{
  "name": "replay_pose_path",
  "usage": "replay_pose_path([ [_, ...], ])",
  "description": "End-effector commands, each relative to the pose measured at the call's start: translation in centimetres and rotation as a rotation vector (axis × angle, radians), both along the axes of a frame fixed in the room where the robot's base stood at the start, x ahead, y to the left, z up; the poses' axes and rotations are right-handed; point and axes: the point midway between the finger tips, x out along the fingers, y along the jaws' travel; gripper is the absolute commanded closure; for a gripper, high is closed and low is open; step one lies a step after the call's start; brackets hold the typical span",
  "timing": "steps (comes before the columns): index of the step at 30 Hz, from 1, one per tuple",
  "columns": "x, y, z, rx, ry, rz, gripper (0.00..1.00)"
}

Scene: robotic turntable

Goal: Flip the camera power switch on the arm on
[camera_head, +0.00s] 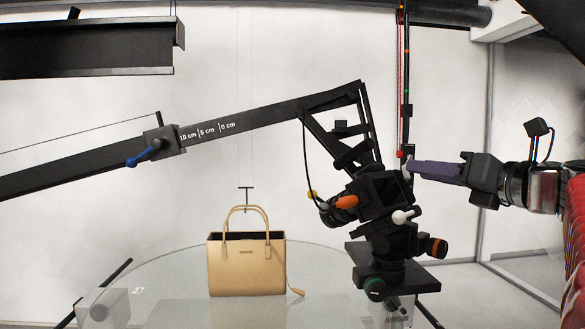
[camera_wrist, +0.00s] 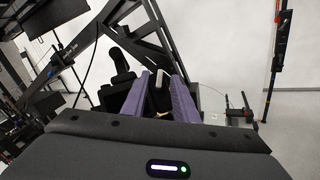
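The black camera (camera_head: 385,188) hangs at the end of the long black arm (camera_head: 255,118), at right of centre in the head view. The power switch cannot be made out for sure. My gripper (camera_head: 410,168), with purple fingers, reaches in from the right, its tips close beside the camera's upper right side. In the wrist view my gripper (camera_wrist: 159,76) has its two fingers apart, with a pale lever-like piece (camera_wrist: 158,92) showing between them. Whether the fingers touch it cannot be told. A black knobbed handle (camera_wrist: 120,62) stands left of the fingers.
A tan handbag (camera_head: 246,265) stands on the round glass turntable (camera_head: 165,282) left of the camera. An orange-tipped handle (camera_head: 346,202) and a white-tipped handle (camera_head: 403,216) stick out around the camera. A vertical pole with a red cord (camera_head: 401,80) stands behind my fingertips.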

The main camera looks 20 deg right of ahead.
Motion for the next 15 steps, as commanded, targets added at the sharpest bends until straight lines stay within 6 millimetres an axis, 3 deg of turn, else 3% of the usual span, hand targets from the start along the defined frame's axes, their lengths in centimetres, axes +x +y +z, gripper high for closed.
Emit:
replay_pose_path([
  [6, 2.0, 0.1, -0.1, 0.001, 0.001, 0.001, 0.73],
  [15, 2.5, 0.1, 0.0, 0.001, 0.0, -0.002, 0.73],
])
